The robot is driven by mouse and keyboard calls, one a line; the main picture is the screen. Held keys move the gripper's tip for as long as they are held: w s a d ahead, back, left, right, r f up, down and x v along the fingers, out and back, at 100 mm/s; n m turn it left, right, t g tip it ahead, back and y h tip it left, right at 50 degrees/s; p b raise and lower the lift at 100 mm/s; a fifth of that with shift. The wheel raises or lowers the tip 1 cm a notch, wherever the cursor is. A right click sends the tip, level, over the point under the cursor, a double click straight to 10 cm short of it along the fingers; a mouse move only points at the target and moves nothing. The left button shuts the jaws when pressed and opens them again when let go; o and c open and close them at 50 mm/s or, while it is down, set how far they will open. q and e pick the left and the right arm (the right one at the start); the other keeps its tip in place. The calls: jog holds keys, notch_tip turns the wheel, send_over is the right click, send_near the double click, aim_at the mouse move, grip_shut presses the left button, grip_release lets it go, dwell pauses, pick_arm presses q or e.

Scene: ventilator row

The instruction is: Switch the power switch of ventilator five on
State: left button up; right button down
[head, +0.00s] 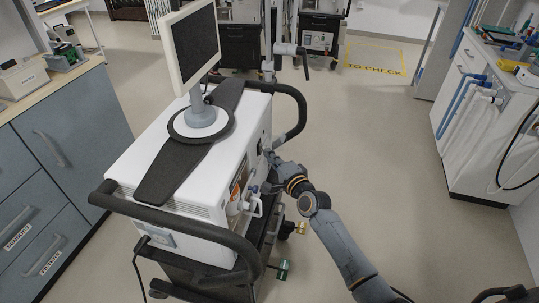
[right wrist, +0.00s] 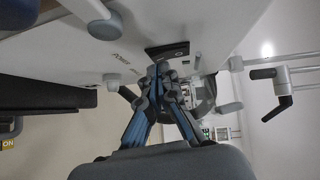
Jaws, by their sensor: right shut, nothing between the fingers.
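A white ventilator (head: 215,165) with a black top strip and a monitor stands in the middle of the head view. No number on it is readable. In the right wrist view its white side panel (right wrist: 220,30) carries a small black power switch (right wrist: 168,50) beside a POWER label. My right gripper (head: 268,156) is at that side of the ventilator. Its fingers (right wrist: 162,70) are shut and empty, with the tips right by the lower edge of the switch. I cannot tell whether they touch it, or which way the switch is set. My left gripper is not in view.
A black handle rail (head: 185,222) runs around the ventilator, and hose fittings (head: 245,205) stick out near my right arm. Drawer cabinets (head: 65,155) stand left and a white cabinet (head: 470,130) right. The floor between (head: 375,150) is clear.

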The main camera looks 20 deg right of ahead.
jog(key=shift+w+a, duration=0.15)
jog(key=shift+w+a+f+m+b, duration=0.1)
jog(key=shift+a+m+b, duration=0.15)
jog(key=shift+b, duration=0.65)
jog(key=shift+d, duration=0.1)
